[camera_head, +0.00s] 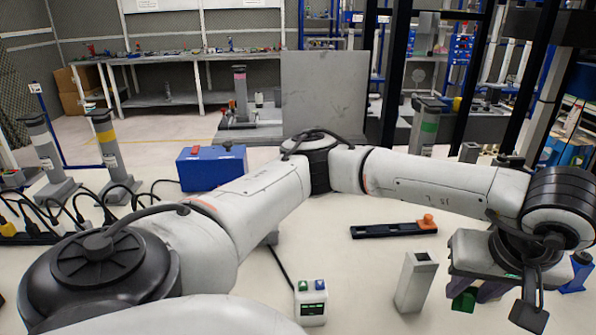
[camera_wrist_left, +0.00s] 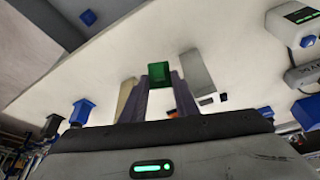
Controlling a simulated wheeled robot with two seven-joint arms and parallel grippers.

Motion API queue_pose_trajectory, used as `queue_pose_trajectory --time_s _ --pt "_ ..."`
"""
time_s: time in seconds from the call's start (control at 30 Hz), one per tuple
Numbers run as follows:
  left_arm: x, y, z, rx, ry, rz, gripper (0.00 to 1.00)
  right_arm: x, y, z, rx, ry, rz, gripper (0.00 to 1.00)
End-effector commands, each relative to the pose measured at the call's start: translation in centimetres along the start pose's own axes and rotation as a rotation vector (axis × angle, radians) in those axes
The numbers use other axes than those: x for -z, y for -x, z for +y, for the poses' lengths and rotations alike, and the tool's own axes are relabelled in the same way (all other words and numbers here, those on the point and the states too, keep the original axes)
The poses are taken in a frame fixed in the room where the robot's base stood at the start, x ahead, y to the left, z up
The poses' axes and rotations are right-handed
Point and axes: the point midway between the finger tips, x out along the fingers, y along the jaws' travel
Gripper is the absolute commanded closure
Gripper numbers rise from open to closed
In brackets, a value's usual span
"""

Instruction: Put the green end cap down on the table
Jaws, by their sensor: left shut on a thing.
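The green end cap (camera_head: 465,299) is at the lower right in the head view, held at the fingertips of my left gripper (camera_head: 478,293). In the left wrist view the cap (camera_wrist_left: 159,72) sits between the tips of the two purple fingers of my left gripper (camera_wrist_left: 165,82). The gripper is shut on it. The hand and wrist hide part of the cap from the head. The white table (camera_head: 350,285) is below; I cannot tell whether the cap touches it. My right gripper is not in view.
An upright grey square tube (camera_head: 415,282) stands left of the cap. A black bar (camera_head: 385,230) with an orange piece (camera_head: 427,222) lies behind. A blue piece (camera_head: 578,272) is at the right. A white button box (camera_head: 311,303) and blue toolbox (camera_head: 211,167) are farther left.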

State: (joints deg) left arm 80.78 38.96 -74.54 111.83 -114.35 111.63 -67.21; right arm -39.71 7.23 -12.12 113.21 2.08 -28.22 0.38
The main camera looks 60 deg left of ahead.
Motion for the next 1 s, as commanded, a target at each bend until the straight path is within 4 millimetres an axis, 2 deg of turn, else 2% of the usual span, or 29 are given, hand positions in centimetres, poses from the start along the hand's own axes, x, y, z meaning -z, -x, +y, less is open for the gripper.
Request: queue_pose_trajectory --time_s 0.67,0.87,1.0 --pt "4.7 0.7 1.4 0.433 1.037 -0.006 0.94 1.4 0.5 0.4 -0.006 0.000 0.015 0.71" --pt "6.8 0.8 1.5 0.629 1.510 -0.004 0.94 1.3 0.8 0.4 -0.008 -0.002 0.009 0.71" --pt "8.4 0.6 1.4 0.808 1.934 -0.008 0.94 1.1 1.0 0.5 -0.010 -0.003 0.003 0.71"
